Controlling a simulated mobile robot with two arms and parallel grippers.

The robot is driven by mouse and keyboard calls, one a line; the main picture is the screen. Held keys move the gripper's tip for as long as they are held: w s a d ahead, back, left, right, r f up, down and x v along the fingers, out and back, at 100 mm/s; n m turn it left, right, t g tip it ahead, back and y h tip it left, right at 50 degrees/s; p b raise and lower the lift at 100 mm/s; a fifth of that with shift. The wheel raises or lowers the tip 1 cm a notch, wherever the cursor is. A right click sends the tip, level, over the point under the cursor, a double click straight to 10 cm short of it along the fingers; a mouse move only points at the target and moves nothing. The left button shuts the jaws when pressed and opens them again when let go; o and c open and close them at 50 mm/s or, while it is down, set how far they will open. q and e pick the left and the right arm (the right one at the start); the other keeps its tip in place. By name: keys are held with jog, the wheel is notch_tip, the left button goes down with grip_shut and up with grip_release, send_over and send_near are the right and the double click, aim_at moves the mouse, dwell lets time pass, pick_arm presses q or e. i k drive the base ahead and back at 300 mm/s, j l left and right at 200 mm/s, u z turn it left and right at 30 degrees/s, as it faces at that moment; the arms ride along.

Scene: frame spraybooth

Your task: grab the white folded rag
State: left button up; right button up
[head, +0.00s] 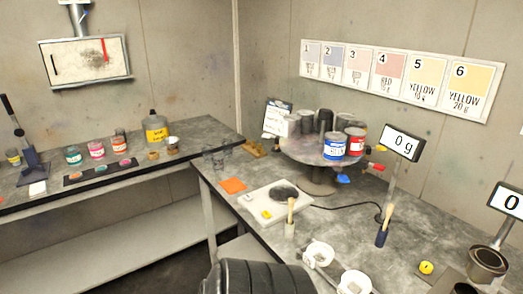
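A small flat white piece (38,188), which looks like the white folded rag, lies on the left bench in the head view. It is at the foot of a dark blue press-like stand, close to the bench's front edge. It is small in the picture, so its folds cannot be made out. Neither of my grippers can be made out in this view.
Paint jars (96,149) and a dark strip with coloured discs (100,171) are right of the white piece. The blue stand (33,165) rises behind it. The right bench holds an orange cloth (233,185), a white scale (268,204) and a round can stand (318,177). A black ribbed object (258,277) fills the bottom centre.

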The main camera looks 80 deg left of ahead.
aim_at(36, 191)
jog(key=u, duration=4.3)
jog(key=z, duration=0.3)
jog(key=i+j+z, duration=0.25)
jog(key=z, duration=0.2)
jog(key=i+j+z, duration=0.3)
jog(key=z, duration=0.15)
